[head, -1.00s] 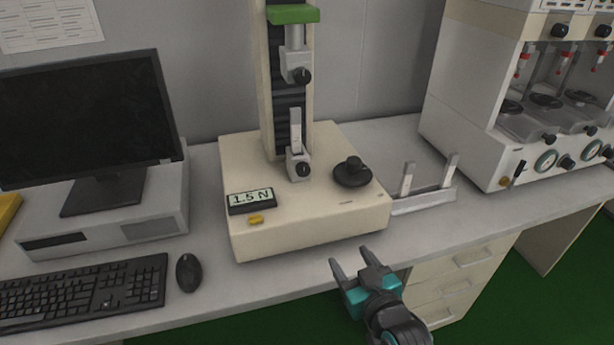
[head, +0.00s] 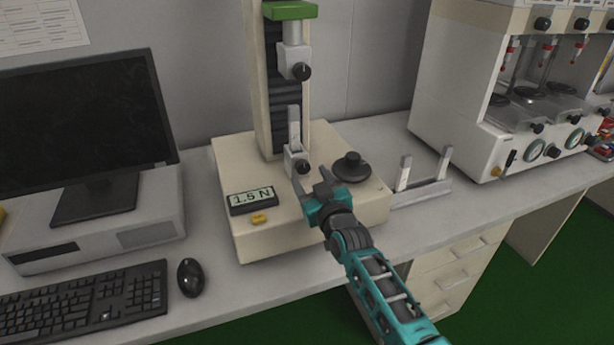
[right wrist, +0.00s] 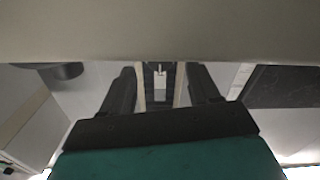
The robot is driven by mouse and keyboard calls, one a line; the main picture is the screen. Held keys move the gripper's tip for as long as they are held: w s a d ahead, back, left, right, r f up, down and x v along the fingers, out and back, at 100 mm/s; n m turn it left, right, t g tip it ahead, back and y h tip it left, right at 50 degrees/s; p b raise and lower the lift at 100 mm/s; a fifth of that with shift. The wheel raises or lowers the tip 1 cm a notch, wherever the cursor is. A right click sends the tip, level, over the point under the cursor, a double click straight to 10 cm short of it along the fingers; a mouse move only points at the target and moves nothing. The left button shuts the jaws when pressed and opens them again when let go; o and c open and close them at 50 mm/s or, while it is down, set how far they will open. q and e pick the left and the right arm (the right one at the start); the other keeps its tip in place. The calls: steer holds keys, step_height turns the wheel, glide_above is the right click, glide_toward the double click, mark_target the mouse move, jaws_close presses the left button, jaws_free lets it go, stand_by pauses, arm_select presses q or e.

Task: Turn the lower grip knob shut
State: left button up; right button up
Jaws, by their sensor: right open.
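The tester has a lower grip (head: 293,155), a pale block on its cream base (head: 235,165), with a small black knob (head: 304,167) on its front. My right gripper (head: 313,180) is open and empty. Its fingers point toward the lower grip, just in front of and around the knob in the head view; I cannot tell any contact. In the right wrist view the picture is upside down, and a pale grip part (right wrist: 160,77) shows between the open fingers. The knob is not clear there. My left gripper is not in view.
An upper grip (head: 294,62) with its own black knob hangs above. A black round dial (head: 351,168) stands on the base close right of my gripper. A display (head: 252,198) reading 1.5 N is at the left. A metal rack (head: 425,190) stands right of the tester.

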mark_target(303, 167)
steer(key=shift+b+x, duration=0.35)
steer(key=shift+x, duration=1.1)
steer(key=c, duration=1)
